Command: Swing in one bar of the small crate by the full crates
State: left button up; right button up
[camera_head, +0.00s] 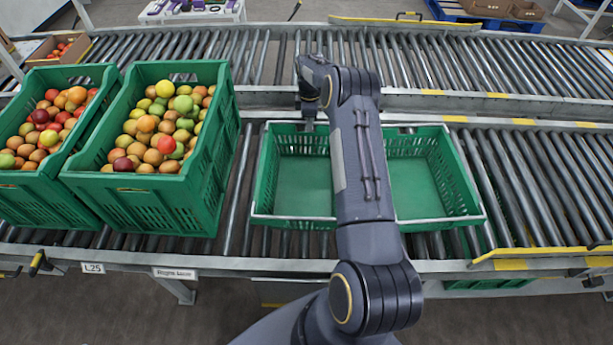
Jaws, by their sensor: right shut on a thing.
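The small green crate (288,222) stands empty on the near roller conveyor, right of the full crates. A pale bar (425,221) runs along its near top edge. Another bar (420,125) runs along its far top edge. My right arm reaches across the middle of the crate and hides part of its inside and both edges. My right gripper (308,112) points down at the far edge, left of the middle, and is shut on the far bar; its fingertips are small and partly hidden. My left gripper is not in view.
A second roller conveyor (440,62) runs behind. Yellow-marked rails (540,252) edge the near conveyor. Bare rollers (545,180) lie to the right.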

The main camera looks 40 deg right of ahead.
jog(key=shift+r, duration=0.1)
dwell(0.5)
jog(key=shift+r, duration=0.5)
jog(key=shift+s+a+r+p, duration=0.1)
jog(key=shift+r+p, duration=0.2)
jog(key=shift+p, duration=0.05)
jog(key=shift+s+r, duration=0.1)
jog(key=shift+r, duration=0.05)
dwell(0.3)
